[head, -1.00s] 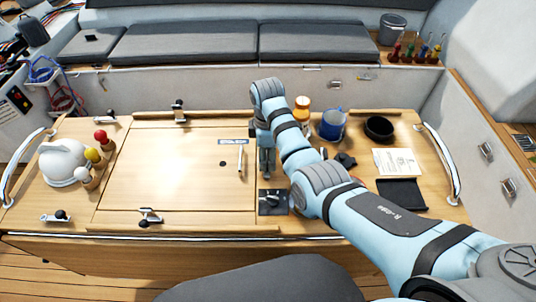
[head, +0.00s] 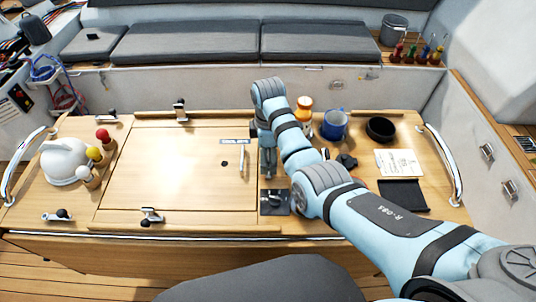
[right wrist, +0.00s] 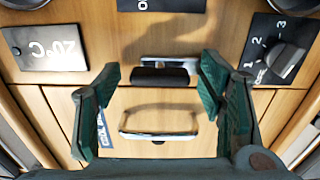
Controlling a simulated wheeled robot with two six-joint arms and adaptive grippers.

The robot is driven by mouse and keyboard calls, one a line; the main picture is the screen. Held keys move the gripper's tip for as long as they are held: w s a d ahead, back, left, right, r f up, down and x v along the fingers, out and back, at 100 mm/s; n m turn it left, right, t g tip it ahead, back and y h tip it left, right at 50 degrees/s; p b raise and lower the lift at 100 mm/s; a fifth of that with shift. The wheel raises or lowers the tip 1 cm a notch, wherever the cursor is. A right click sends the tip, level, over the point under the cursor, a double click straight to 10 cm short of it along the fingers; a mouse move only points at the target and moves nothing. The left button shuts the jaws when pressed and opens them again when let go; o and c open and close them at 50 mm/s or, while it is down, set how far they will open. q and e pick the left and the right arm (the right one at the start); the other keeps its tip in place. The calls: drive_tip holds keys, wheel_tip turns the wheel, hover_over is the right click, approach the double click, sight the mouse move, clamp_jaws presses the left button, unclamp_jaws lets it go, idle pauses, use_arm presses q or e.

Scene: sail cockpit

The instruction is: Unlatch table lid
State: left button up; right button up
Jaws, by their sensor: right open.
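The wooden table lid (head: 170,175) lies shut and flat in the tabletop, with a metal handle (head: 242,161) near its right edge. The handle also shows in the right wrist view (right wrist: 158,133). A black-tabbed latch (right wrist: 160,76) sits at the lid's edge, beyond the handle; my right gripper hides it in the head view. My right gripper (head: 268,172) points down at the lid's right edge. In the right wrist view its open, empty fingers (right wrist: 161,90) stand on either side of the latch, without visible contact. Other latches sit at the far edge (head: 180,110) and near edge (head: 150,215). My left gripper is out of view.
A switch panel (right wrist: 275,50) with a knob and a temperature panel (right wrist: 45,47) flank the latch. An orange-lidded jar (head: 304,112), blue mug (head: 334,125) and black bowl (head: 380,129) stand to the right.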

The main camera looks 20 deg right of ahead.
wheel_tip(320, 180, up, 8)
drive_tip(key=shift+f, duration=0.25)
drive_tip(key=shift+f, duration=0.1)
